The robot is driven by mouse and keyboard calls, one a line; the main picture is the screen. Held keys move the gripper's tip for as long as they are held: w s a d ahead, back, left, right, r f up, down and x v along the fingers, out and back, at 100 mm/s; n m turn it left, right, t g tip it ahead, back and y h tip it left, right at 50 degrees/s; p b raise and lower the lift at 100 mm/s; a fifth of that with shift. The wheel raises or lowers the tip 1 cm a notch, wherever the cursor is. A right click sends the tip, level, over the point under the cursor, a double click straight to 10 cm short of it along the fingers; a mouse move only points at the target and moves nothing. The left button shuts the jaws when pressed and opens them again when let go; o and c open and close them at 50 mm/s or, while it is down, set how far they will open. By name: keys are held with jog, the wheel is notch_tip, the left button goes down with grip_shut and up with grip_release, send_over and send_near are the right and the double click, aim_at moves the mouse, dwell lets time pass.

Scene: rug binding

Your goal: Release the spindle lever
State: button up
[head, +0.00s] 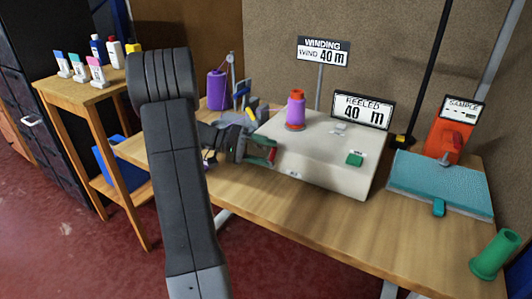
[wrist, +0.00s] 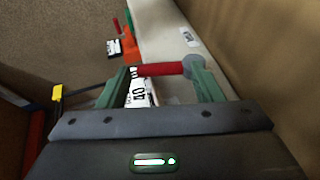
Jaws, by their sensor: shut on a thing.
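The spindle lever has a red grip (wrist: 160,70) and a grey round hub (wrist: 193,66) in the wrist view. My gripper (wrist: 160,84) has its green fingers on either side of it, shut on the red grip. In the head view my gripper (head: 260,152) is at the left end of the pale winding machine (head: 325,175), where a bit of the red lever (head: 272,156) shows. An orange-red spool (head: 296,110) stands upright on the machine. The display (head: 363,109) reads "REELED 40 m". My arm hides part of the bench.
A sign (head: 323,51) reads "WINDING WIND 40 m". A purple cone (head: 216,90) stands behind my gripper. A green button (head: 355,159) is on the machine. A teal pad (head: 442,180), an orange sample device (head: 448,137) and a green tube (head: 494,254) are at right. The front bench strip is clear.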

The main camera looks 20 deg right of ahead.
jog(key=shift+w+a+g+h, duration=0.1)
jog(key=shift+w+g+h, duration=0.05)
jog(key=shift+g+h, duration=0.2)
jog(key=shift+f, duration=0.1)
jog(key=o, duration=1)
jog(key=shift+a, duration=0.1)
jog(key=p+v, duration=0.1)
jog(key=v, duration=1.2)
jog(key=shift+w+a, duration=0.1)
jog(key=shift+a, duration=0.25)
jog(key=shift+d, duration=0.1)
jog(key=b+x, duration=0.1)
jog(key=x, duration=1.2)
jog(key=shift+d, duration=0.4)
